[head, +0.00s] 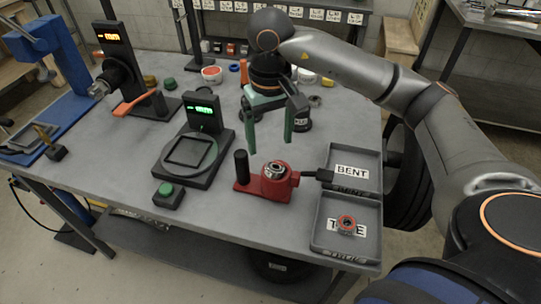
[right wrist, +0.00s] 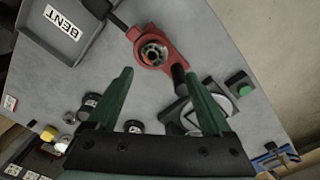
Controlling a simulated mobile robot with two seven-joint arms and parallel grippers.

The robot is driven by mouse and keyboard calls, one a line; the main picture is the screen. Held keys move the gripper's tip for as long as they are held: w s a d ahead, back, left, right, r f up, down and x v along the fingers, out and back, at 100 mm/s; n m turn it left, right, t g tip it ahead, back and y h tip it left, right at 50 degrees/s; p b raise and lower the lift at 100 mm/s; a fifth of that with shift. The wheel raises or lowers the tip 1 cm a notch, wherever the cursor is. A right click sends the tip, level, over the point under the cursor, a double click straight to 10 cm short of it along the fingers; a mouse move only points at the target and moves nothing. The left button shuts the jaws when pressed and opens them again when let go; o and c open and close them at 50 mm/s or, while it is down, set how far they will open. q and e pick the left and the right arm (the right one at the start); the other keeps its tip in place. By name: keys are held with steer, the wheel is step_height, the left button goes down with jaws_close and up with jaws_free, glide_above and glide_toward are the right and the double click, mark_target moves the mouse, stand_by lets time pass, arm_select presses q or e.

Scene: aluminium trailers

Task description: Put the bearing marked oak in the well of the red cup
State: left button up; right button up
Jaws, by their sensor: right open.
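The red cup (head: 277,184) is part of a red fixture with a black handle on the table. A metallic ring-shaped part shows in its middle; I cannot tell whether it is a bearing. It also shows in the right wrist view (right wrist: 153,49). Dark round pieces with white labels (head: 301,120) stand behind my right gripper, also in the right wrist view (right wrist: 91,104); I cannot read oak on any. A ring-shaped part with an orange-red rim (head: 346,224) lies in the lower tray. My right gripper (head: 270,145) is open and empty, above and behind the red cup. My left gripper is out of view.
The BENT tray (head: 372,160) and lower tray (head: 328,204) stand at the table's right edge. A black gauge with a green display (head: 203,112) and a green button box (head: 168,195) stand to the left. A blue stand (head: 62,60) is at far left.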

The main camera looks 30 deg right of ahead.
steer(key=shift+r, duration=1.8)
